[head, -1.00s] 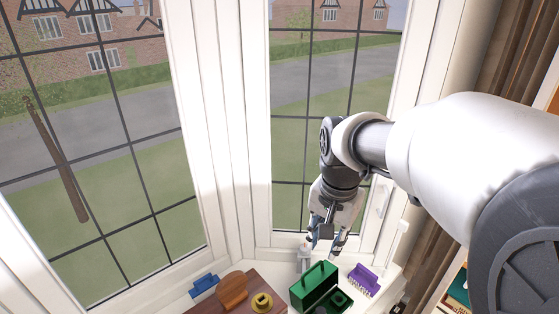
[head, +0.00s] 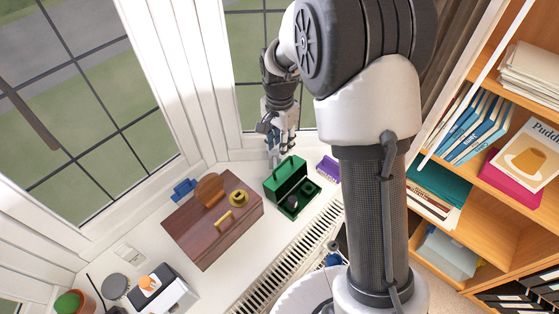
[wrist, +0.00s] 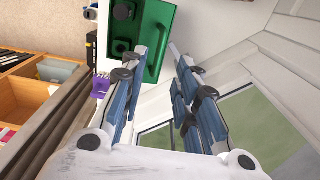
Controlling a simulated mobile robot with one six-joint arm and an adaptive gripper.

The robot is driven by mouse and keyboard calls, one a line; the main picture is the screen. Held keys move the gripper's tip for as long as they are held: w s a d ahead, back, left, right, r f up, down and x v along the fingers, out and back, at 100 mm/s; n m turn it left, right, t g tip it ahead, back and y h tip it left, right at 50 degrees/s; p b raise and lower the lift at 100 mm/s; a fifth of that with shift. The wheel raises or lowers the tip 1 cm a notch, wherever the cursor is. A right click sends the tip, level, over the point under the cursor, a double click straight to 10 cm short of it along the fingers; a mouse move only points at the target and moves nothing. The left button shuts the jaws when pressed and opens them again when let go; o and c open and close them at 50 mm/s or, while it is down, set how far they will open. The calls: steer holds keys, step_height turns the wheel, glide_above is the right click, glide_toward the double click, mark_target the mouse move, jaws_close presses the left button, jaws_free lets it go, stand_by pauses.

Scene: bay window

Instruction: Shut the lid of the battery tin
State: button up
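The battery tin appears to be the green box (head: 293,198) on the white sill. Dark round items lie inside the tin. My gripper (head: 275,158) is just behind and above the raised lid, pointing down. In the wrist view the green tin (wrist: 154,30) is at the top, beyond the fingertips. My fingers (wrist: 168,50) are apart with nothing between them. I cannot tell whether a fingertip touches the lid.
A brown wooden box (head: 205,238) with a brass knob (head: 239,198) is left of the tin. A purple object (head: 328,169) is close on its right. A blue object (head: 183,188) is near the window. A radiator grille (head: 285,262) runs in front; shelves (head: 500,190) stand right.

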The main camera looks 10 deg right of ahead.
mark_target(280, 165)
step_height(280, 165, down, 8)
steer(key=shift+f+b, duration=0.15)
steer(key=shift+b, duration=0.15)
jaws_close()
stand_by(0.3)
stand_by(0.5)
